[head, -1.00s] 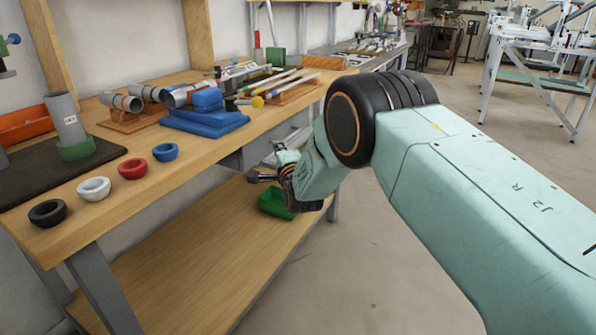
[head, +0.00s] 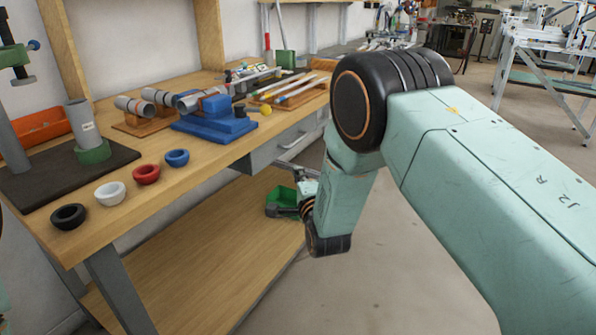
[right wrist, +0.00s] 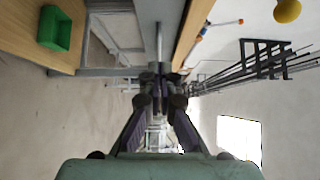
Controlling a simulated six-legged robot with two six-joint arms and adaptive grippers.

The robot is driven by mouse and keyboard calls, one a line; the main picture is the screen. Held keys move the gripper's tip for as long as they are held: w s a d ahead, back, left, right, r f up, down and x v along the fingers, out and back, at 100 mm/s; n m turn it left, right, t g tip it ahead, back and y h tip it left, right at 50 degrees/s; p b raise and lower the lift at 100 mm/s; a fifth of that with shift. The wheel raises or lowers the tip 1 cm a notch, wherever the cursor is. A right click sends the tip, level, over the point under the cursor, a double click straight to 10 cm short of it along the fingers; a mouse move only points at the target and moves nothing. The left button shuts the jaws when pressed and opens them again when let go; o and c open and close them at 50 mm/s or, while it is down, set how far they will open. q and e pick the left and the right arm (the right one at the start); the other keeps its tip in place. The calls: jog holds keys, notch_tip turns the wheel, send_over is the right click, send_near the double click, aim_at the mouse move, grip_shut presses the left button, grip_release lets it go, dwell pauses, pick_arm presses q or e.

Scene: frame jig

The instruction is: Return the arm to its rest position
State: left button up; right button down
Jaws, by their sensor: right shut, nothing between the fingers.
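My right arm reaches in from the right in the head view and bends down beside the workbench (head: 215,165). My right gripper (head: 297,180) is small and partly hidden behind its own wrist, beside the bench's front edge, apart from the bench top. In the right wrist view my right gripper (right wrist: 157,72) has its fingers together with nothing between them. My left gripper does not show.
On the bench stand a blue fixture (head: 214,125), grey tubes on wooden holders and red, blue, white and black cups. A green bin (head: 281,200) sits on the lower shelf (head: 215,255), near the right gripper. Open floor (head: 385,270) lies right of the bench.

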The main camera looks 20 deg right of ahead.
jog(key=s+f+n+g+y, duration=0.1)
jog(key=s+f+n+g, duration=0.9)
jog(key=s+f+n, duration=0.7)
jog(key=s+f+g, duration=0.3)
jog(key=s+g, duration=0.1)
jog(key=s, duration=1.2)
jog(key=s+f+n+g+p, duration=0.1)
jog(key=s+f+g, duration=0.2)
jog(key=s, duration=1.4)
jog(key=shift+d+n+g+y, duration=0.3)
jog(key=shift+d+g, duration=0.1)
jog(key=shift+g, duration=0.1)
